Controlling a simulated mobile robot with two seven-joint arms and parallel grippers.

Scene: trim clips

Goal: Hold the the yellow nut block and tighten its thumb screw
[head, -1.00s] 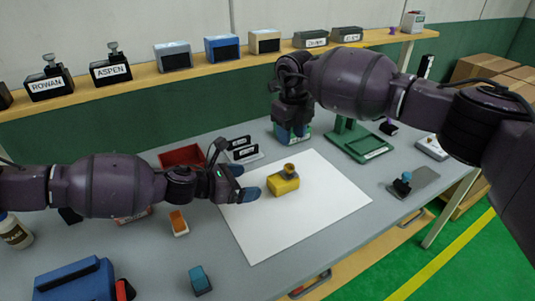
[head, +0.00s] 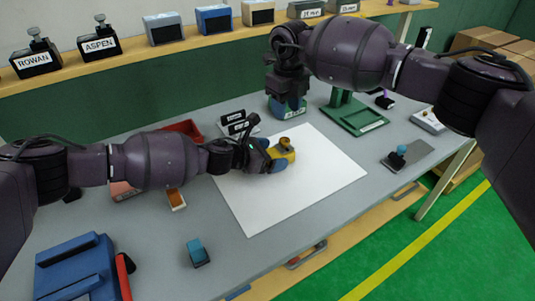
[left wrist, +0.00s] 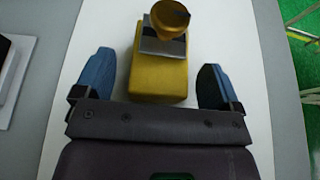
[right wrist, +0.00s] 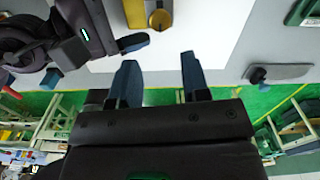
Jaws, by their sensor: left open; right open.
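The yellow nut block (head: 286,154) stands on the white sheet, with its round brass-coloured thumb screw (head: 284,142) on top. In the left wrist view the block (left wrist: 158,75) lies between the two blue fingertips, with a gap on each side, and its thumb screw (left wrist: 169,17) is at the far end. My left gripper (head: 277,158) is open around the near part of the block. My right gripper (head: 288,108) is open and empty behind the sheet, apart from the block. In the right wrist view, the block (right wrist: 135,14) and thumb screw (right wrist: 159,19) show at the top edge.
The white sheet (head: 280,198) is otherwise clear. Black label holders (head: 236,123) and a red tray (head: 183,130) stand behind my left gripper. A green stand (head: 358,116) is at the back right. A blue-topped stamp (head: 198,252) and blue box (head: 75,268) are in front.

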